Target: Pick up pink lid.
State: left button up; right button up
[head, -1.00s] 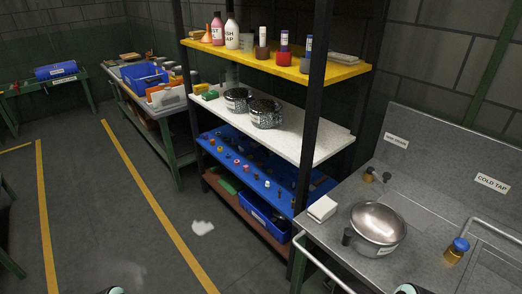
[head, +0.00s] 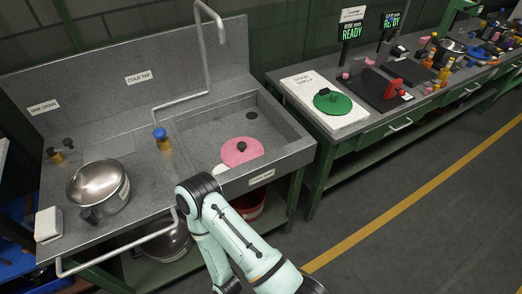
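The pink lid (head: 240,152) is a flat round disc with a dark knob. It lies in the sink basin (head: 215,128), in the front part of it. A white piece (head: 221,168) shows at its lower left edge. One of my arms reaches up from the bottom of the head view, with its elbow just in front of the sink and lid. No gripper shows in the head view.
A steel pot (head: 98,187) and a white block (head: 48,224) stand on the counter left of the basin. A tall faucet pipe (head: 220,55) rises behind the basin. A rail (head: 120,260) runs along the front. A green lid (head: 332,102) lies on a white board on the right bench.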

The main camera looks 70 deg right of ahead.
aim_at(237, 151)
jog(key=z, duration=2.2)
jog(key=l+u, duration=0.8)
